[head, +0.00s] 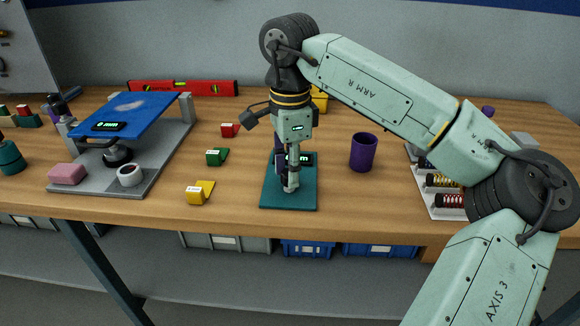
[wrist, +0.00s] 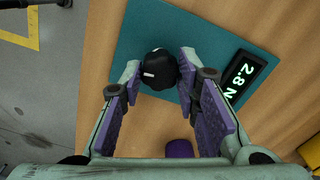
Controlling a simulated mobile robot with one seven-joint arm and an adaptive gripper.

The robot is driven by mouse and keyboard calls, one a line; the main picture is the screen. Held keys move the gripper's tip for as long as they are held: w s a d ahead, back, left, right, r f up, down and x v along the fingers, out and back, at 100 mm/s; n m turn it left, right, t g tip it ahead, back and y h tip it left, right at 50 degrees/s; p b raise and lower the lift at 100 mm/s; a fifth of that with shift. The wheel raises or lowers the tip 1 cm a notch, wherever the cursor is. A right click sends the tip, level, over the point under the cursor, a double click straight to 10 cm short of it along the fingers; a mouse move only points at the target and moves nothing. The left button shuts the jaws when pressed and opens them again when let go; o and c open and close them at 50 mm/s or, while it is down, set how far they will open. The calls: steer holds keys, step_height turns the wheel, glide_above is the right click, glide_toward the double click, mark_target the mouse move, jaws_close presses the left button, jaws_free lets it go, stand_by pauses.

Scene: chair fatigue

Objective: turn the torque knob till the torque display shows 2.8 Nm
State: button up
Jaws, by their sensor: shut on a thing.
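The torque knob (wrist: 157,80) is black and lobed with a white mark. In the wrist view it sits on a teal base plate (wrist: 215,42), between the fingertips of my gripper (wrist: 159,66). The gripper is shut on the knob from both sides. The torque display (wrist: 246,76) lies on the same plate, right of the knob, and reads 2.8 N; the end of its text is cut short. In the head view my gripper (head: 290,183) points down over the teal plate (head: 289,204) and hides the knob. The display (head: 306,159) is partly hidden behind it.
A purple cup (head: 363,152) stands right of the plate. Yellow (head: 199,193), green (head: 216,157) and red (head: 229,130) wedges lie to the left. A test rig with a blue panel (head: 133,117) stands further left. A spring tray (head: 428,205) is at the right.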

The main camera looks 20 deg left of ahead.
steer(key=o, duration=1.2)
step_height(320, 180, up, 12)
steer(key=shift+r, duration=0.1)
stand_by(0.3)
